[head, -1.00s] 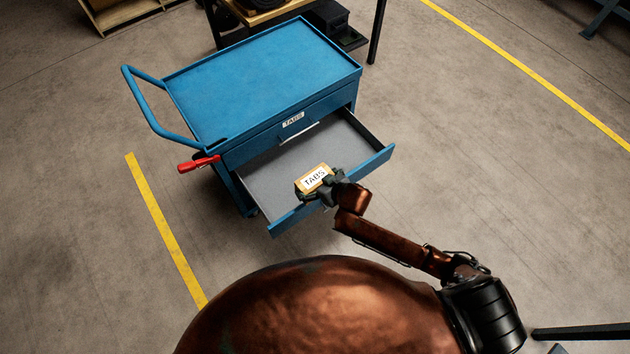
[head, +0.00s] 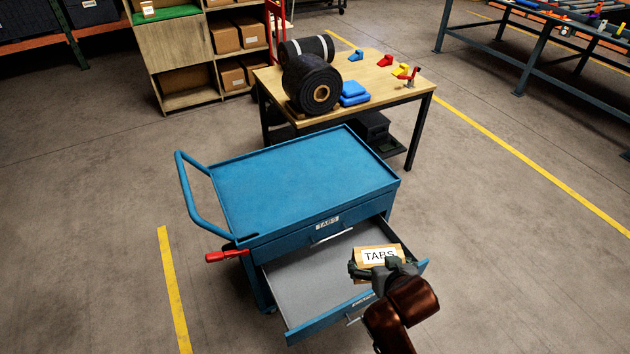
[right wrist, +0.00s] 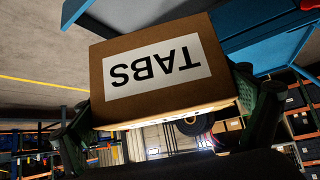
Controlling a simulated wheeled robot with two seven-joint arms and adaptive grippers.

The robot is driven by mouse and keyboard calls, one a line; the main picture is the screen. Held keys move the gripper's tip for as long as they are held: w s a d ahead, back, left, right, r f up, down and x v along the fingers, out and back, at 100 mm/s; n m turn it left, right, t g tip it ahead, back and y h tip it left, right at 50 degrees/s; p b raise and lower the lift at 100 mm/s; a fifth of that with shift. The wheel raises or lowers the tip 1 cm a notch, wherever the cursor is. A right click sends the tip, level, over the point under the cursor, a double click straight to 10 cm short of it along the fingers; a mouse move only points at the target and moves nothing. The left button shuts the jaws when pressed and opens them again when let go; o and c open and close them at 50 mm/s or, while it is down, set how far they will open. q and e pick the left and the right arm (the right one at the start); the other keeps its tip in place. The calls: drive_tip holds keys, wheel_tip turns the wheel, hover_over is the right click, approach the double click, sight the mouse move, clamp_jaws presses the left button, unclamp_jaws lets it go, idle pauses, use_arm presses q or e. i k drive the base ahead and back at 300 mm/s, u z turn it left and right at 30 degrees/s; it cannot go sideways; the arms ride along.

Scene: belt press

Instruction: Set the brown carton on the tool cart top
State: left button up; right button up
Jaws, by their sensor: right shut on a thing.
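The brown carton (head: 367,252) with a white TABS label is held in my right gripper (head: 380,268), over the open drawer's right part in the head view. In the right wrist view the carton (right wrist: 160,98) sits between the two fingers, its label upside down. The tool cart is blue, and its top (head: 300,178) is flat, rimmed and empty. The cart's open drawer (head: 318,278) shows a bare grey floor. The carton is apart from the cart top, nearer to me. My left gripper is not in view.
A push handle (head: 190,205) and a red lever (head: 228,256) stick out at the cart's left. Behind it stands a wooden table (head: 400,88) with black rolls (head: 312,85) and coloured parts. Shelves with boxes (head: 180,60) stand back left. Floor around the cart is clear.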

sight(321, 184)
drive_tip(key=u, duration=0.25)
drive_tip(key=i, duration=0.95)
drive_tip(key=u, duration=0.7)
